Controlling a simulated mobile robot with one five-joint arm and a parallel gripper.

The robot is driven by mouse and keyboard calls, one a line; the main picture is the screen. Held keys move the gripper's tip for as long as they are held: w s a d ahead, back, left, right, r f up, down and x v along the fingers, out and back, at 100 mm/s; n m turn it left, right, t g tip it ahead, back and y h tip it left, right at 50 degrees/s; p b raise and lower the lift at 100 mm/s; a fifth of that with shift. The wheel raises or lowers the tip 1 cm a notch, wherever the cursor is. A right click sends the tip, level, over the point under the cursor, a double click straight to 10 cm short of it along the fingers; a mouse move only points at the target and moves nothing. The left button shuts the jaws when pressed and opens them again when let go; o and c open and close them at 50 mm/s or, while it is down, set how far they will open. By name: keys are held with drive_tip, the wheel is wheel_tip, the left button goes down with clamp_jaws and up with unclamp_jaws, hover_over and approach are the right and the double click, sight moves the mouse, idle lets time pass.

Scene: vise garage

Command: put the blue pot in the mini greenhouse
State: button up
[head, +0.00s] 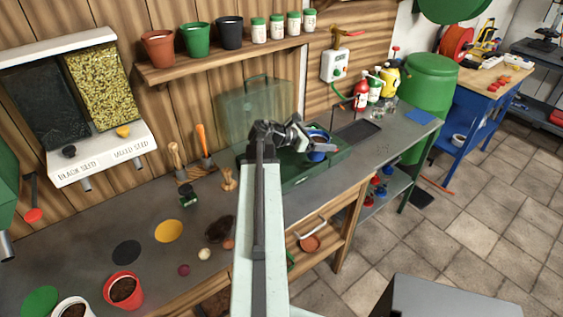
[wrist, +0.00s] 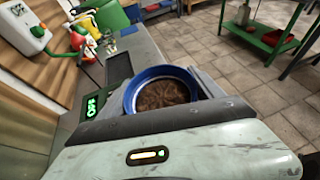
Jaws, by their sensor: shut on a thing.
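The blue pot (head: 319,135) is held by my gripper (head: 308,143) over the right part of the mini greenhouse. In the wrist view the blue pot (wrist: 130,97) is filled with brown soil and looks close to upright, with a grey jaw beside it. The mini greenhouse has a dark green base (head: 300,181) on the workbench. Its clear green lid (head: 240,112) stands open at the back. My arm hides the middle of the greenhouse, and I cannot tell whether the pot touches its floor.
A dark tray (head: 358,132) lies right of the greenhouse, with spray bottles (head: 361,95) behind it. A shelf (head: 225,58) with pots and jars is above. Small tools (head: 203,145) stand left of the greenhouse. A red pot (head: 136,303) stands at the front left.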

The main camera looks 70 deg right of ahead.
drive_tip(key=w+r+n+t+h+p, duration=0.1)
drive_tip(key=w+r+n+t+h, duration=0.15)
drive_tip(key=w, duration=1.05)
drive_tip(key=shift+y, duration=0.25)
wheel_tip(320, 180, down, 11)
drive_tip(key=b, duration=1)
drive_tip(key=shift+d, duration=0.15)
drive_tip(key=shift+r, duration=0.2)
drive_tip(key=shift+f, duration=0.15)
drive_tip(key=o, duration=1.5)
drive_tip(key=shift+o, duration=0.2)
drive_tip(key=shift+r, duration=0.2)
drive_tip(key=p+v, duration=0.4)
drive_tip(key=v, duration=0.8)
drive_tip(key=shift+p, duration=0.35)
